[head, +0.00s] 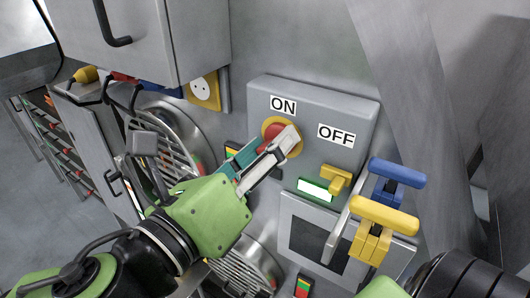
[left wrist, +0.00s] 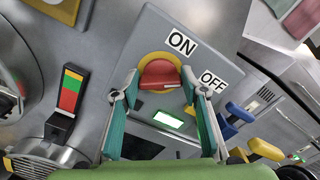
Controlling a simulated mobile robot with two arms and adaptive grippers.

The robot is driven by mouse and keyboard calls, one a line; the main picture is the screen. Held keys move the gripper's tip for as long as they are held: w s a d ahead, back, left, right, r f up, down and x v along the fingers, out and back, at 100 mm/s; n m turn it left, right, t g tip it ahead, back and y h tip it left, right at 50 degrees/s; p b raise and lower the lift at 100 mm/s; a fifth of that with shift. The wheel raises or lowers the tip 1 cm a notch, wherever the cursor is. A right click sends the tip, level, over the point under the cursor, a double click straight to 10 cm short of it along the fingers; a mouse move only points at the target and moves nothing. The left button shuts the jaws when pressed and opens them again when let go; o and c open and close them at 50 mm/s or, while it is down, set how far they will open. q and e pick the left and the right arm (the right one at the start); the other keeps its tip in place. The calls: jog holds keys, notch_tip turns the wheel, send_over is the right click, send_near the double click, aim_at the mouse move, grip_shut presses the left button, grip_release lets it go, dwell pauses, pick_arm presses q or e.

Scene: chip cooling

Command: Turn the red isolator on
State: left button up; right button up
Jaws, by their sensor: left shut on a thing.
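The red isolator (head: 272,131) is a red knob on a yellow round base, on a grey panel box (head: 352,107) with an ON label (head: 283,104) at its upper left and an OFF label (head: 336,135) to its right. My left gripper (head: 284,142) is at the knob and partly hides it. In the left wrist view, its fingers (left wrist: 160,92) stand on both sides of the red knob (left wrist: 160,74), shut on it. The knob's exact turn is hard to tell. My right gripper is out of view; only part of that arm shows at the lower right.
A yellow lever (head: 336,179) sits below OFF, with a lit white-green display (head: 314,189) beside it. Blue (head: 397,172) and yellow (head: 384,214) handles stick out at the right. A round grille (head: 168,135) and a yellow socket (head: 204,90) are at the left.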

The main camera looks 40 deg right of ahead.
pick_arm(q)
jog(key=n+b, duration=0.1)
jog(key=n, duration=0.9)
jog(key=shift+w+f+n, duration=0.1)
jog(key=shift+f+n, duration=0.05)
jog(key=shift+n, duration=0.15)
dwell(0.4)
jog(key=o, duration=0.9)
jog(key=shift+o, duration=1)
jog(key=shift+d, duration=0.25)
